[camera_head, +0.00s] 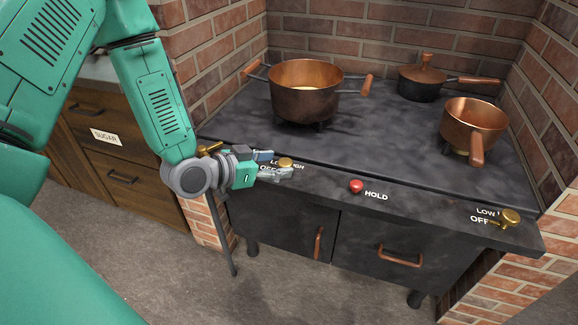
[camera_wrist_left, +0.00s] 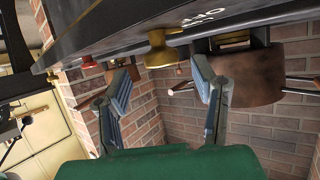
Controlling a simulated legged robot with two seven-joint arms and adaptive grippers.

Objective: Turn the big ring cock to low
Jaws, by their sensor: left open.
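The brass cock (camera_head: 286,162) sits on the stove's front edge, below the big two-handled copper pot (camera_head: 305,92). Its labels are partly hidden by my gripper; pieces of "LO", "OFF" and "HIGH" show. My left gripper (camera_head: 279,165) is open at this cock, with one finger on either side of it. In the left wrist view the cock (camera_wrist_left: 160,49) shows between and just beyond the two open fingertips. I cannot tell whether either finger touches it, nor which way its pointer faces. My right gripper is not in view.
A red HOLD button (camera_head: 356,186) sits right of the cock. Another brass cock (camera_head: 510,217), marked LOW and OFF, is at the far right. A copper saucepan (camera_head: 473,122) and a lidded pan (camera_head: 421,84) stand on the right of the stove top. Brick walls enclose the stove.

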